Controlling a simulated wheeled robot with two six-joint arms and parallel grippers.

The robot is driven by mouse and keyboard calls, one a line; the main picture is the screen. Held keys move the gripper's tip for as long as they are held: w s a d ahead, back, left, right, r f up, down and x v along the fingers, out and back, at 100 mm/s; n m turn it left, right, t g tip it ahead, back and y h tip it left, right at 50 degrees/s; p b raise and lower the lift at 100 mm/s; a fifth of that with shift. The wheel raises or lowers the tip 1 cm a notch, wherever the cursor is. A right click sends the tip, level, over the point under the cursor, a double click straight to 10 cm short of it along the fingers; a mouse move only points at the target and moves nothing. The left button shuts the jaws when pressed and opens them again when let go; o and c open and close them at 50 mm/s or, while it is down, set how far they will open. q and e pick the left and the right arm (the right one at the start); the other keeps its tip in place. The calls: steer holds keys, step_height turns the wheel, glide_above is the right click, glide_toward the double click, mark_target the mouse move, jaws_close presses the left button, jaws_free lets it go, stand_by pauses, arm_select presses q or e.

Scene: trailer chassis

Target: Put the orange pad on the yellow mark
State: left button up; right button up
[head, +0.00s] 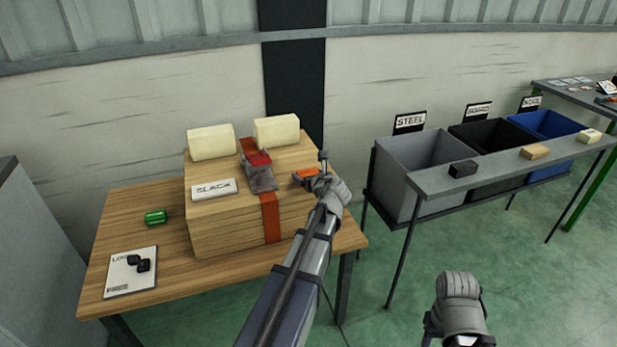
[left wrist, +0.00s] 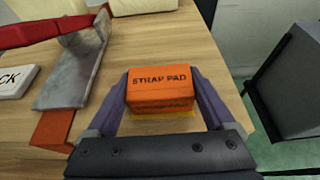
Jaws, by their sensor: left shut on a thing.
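The orange pad (left wrist: 160,88), lettered "STRAP PAD", is between the two fingers of my left gripper (left wrist: 163,95), which is shut on it. In the head view the orange pad (head: 303,178) is at the right part of the wooden box's top, beside my left gripper (head: 314,178). A thin strip of the yellow mark (left wrist: 180,116) shows along the pad's near edge; the pad hides the rest. I cannot tell whether the pad touches the box. My right gripper (head: 458,325) is low at the front right, away from the table, its jaws unclear.
The wooden box (head: 220,228) stands on a table (head: 120,215). An orange strap (head: 270,218), a grey buckle (head: 260,178) with a red handle, a "SLACK" card (head: 213,189) and two cream blocks (head: 211,142) are on it. Bins (head: 410,165) stand behind a shelf at right.

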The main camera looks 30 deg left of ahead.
arm_select(q)
steer(key=o, duration=1.2)
steer(key=shift+f, duration=0.1)
steer(key=shift+r, duration=0.25)
steer(key=shift+p+v, duration=2.4)
steer(key=shift+v, duration=3.6)
